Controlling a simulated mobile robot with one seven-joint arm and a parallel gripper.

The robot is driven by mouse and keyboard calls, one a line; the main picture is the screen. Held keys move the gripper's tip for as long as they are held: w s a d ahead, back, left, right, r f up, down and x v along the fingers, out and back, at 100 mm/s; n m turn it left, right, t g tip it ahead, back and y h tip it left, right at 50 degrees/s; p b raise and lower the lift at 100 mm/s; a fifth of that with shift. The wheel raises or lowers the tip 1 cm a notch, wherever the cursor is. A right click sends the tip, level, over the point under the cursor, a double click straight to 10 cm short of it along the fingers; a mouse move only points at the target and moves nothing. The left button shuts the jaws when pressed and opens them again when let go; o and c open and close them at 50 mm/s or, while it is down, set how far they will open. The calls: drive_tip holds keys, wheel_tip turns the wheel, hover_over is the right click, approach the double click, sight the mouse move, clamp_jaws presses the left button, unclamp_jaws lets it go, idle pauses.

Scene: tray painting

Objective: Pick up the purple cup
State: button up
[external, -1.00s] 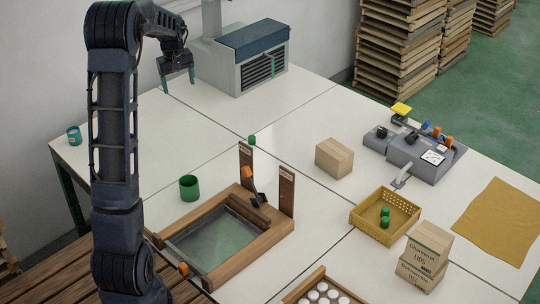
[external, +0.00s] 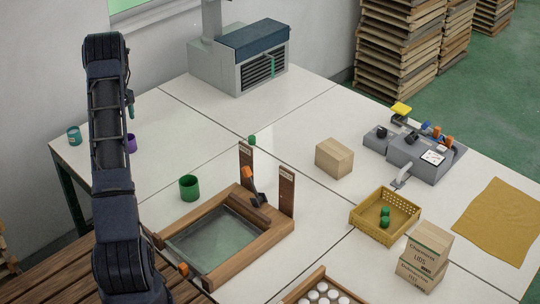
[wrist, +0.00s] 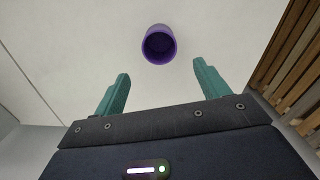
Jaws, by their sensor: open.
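The purple cup (external: 132,143) stands on the white table at the left, partly hidden behind my arm in the external view. In the wrist view the purple cup (wrist: 158,44) shows its open rim and dark inside, ahead of and between the two teal fingers. My gripper (wrist: 162,82) is open and empty, apart from the cup. In the external view my gripper (external: 130,108) is mostly hidden by my arm, with one teal finger showing above the cup.
A teal cup (external: 74,135) stands near the table's left edge. A green cup (external: 189,188) stands behind the wooden-framed basin (external: 270,243). A grey machine (external: 238,62) stands at the back. The table between machine and basin is largely clear.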

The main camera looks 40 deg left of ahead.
wheel_tip(320, 180, down, 11)
drive_tip(key=shift+d+r, duration=0.15)
drive_tip(key=c, duration=1.1)
